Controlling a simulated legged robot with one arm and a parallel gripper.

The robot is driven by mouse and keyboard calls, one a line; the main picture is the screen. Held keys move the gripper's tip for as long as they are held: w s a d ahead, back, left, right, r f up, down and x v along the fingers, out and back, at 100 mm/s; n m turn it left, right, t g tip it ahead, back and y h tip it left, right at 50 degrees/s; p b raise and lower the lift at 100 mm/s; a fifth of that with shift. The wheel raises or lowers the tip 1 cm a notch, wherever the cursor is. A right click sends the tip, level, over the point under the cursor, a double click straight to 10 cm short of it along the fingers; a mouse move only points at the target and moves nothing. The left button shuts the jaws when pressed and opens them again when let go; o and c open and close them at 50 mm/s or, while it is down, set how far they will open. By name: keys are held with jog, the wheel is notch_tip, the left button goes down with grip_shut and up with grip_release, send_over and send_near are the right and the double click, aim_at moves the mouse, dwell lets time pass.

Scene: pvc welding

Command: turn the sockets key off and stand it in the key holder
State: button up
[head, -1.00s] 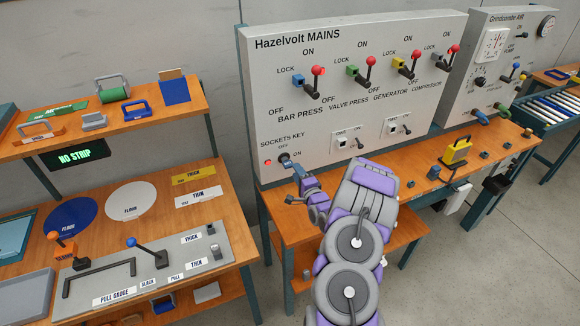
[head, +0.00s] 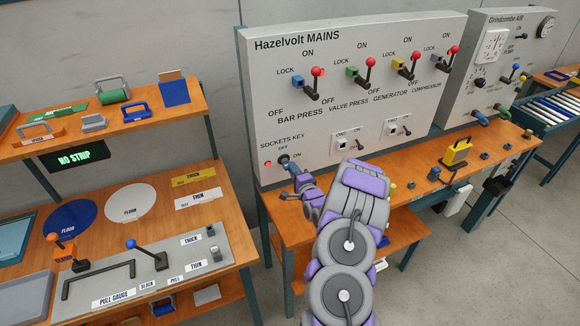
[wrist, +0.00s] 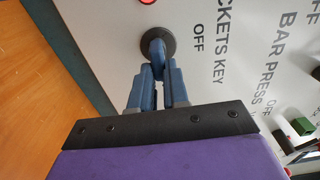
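The sockets key (wrist: 158,47) is blue and sits in the round dark switch at the lower left of the Hazelvolt MAINS panel, beside the SOCKETS KEY, OFF and ON lettering. In the head view the key switch (head: 284,159) has a lit red lamp to its left. My gripper (wrist: 160,75) is at the key, its two blue-grey fingers close together on either side of it. It appears shut on the key; the fingers hide part of it. In the head view my gripper (head: 293,170) reaches the panel from below right. I cannot single out the key holder.
The Hazelvolt panel (head: 350,75) carries several coloured levers. A wooden bench (head: 415,195) below it holds small dark blocks and a yellow padlock-like item (head: 456,153). A second bench (head: 150,180) with discs, signs and levers stands at left.

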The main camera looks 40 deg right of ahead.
jog(key=shift+a+f, duration=0.1)
jog(key=shift+a, duration=0.75)
grip_shut()
jog(key=shift+d, duration=0.1)
jog(key=shift+d, duration=0.15)
jog(key=shift+n+p, duration=0.7)
jog(key=shift+n, duration=2.4)
jog(key=shift+d, duration=0.1)
jog(key=shift+n, duration=3)
